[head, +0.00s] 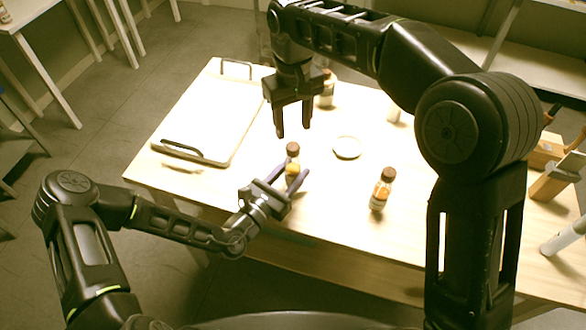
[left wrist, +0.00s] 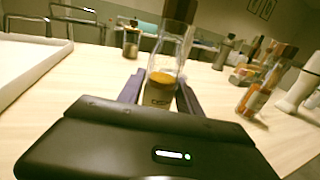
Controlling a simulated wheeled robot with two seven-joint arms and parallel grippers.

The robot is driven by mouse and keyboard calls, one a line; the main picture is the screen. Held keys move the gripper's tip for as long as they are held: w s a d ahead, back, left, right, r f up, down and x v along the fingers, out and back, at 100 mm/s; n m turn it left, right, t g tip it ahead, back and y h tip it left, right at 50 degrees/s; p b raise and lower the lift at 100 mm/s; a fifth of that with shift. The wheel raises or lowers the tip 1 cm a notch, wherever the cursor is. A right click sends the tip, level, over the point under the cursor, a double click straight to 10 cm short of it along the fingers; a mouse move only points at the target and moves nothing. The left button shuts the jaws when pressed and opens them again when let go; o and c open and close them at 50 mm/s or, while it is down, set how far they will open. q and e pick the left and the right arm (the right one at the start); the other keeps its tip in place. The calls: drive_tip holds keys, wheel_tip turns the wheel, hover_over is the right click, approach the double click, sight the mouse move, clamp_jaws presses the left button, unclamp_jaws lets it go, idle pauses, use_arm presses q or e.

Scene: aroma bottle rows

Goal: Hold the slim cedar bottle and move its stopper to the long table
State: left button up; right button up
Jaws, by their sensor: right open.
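A slim clear bottle (head: 293,172) with a dark stopper (head: 293,149) and amber liquid stands upright on the pale wooden table (head: 345,215) near its front edge. The fingers of my left gripper (head: 289,176) are on both sides of its body. The left wrist view shows the bottle (left wrist: 161,92) between the fingers, its stopper cut off at the top. I cannot tell whether the fingers touch the glass. My right gripper (head: 293,134) is open and empty, pointing down above and behind the bottle. Which bottle is cedar cannot be read.
Another dark-capped bottle (head: 382,188) stands to the right. A bottle (head: 326,90) stands at the back, beside my right gripper. A white round dish (head: 347,147) lies behind the slim bottle. A white tray (head: 212,112) with dark handles fills the left. Wooden items (head: 556,180) are far right.

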sight(288, 177)
use_arm(q)
drive_tip(key=o, duration=0.4)
drive_tip(key=shift+b+v, duration=0.65)
drive_tip(key=shift+v, duration=3.3)
